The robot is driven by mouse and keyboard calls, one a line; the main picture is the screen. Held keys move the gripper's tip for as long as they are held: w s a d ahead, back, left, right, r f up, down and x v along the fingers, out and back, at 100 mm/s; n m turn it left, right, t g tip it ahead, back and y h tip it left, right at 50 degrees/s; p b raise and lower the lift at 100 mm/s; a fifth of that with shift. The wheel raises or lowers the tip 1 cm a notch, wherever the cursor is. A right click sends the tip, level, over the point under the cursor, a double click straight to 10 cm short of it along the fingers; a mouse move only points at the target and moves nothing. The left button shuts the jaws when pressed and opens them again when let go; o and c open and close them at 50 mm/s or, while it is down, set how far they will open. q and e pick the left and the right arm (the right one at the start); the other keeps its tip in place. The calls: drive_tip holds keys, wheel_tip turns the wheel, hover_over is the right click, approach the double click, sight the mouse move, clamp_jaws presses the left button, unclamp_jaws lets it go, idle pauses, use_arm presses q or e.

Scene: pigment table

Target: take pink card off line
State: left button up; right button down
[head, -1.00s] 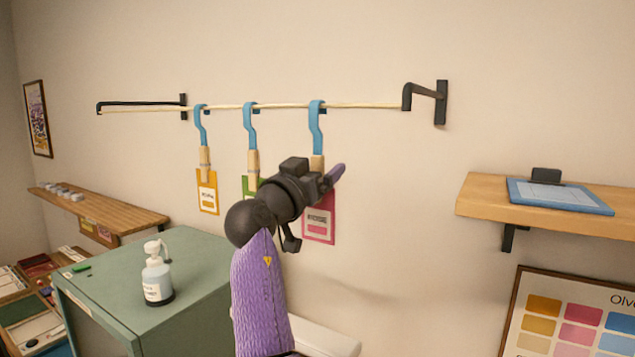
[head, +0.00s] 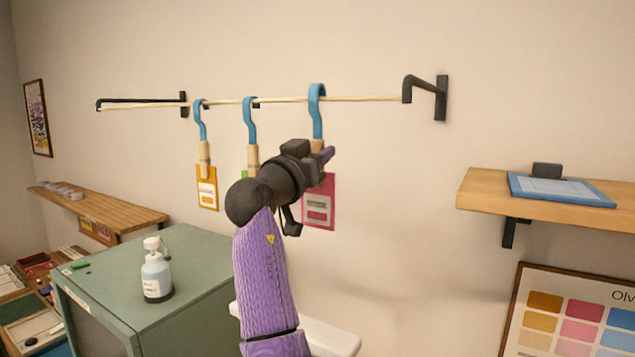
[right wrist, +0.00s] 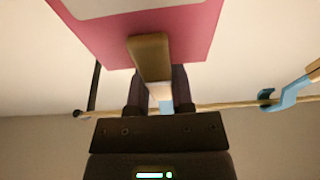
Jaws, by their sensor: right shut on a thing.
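The pink card (head: 319,205) hangs from a wooden peg (head: 316,146) under a blue hook (head: 317,112). In the right wrist view the pink card (right wrist: 190,30) fills the top, with the peg (right wrist: 150,58) between my fingers. My right gripper (head: 322,157) is shut on this peg and partly hides it and the card's left edge in the head view. The hook's top stands above the line (head: 365,98), while its shank still crosses it. I cannot tell whether it touches the line. My left gripper is out of view.
A yellow card (head: 207,190) hangs left on its own hook. A green card (head: 244,172) between them is mostly hidden by my right arm. A black bracket (head: 440,98) holds the line's right end. A shelf (head: 480,195) juts out at right; a green cabinet (head: 200,255) stands below left.

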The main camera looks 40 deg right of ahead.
drive_tip(key=shift+r+p, duration=0.9)
drive_tip(key=shift+p, duration=0.2)
drive_tip(key=shift+s+a+f, duration=0.1)
drive_tip(key=shift+a+f, duration=0.1)
drive_tip(key=shift+a, duration=0.1)
drive_tip(key=shift+a+b, duration=0.3)
drive_tip(key=shift+a, duration=0.05)
drive_tip(key=s+a+b, duration=0.3)
drive_tip(key=a, duration=0.9)
drive_tip(key=shift+s, duration=0.35)
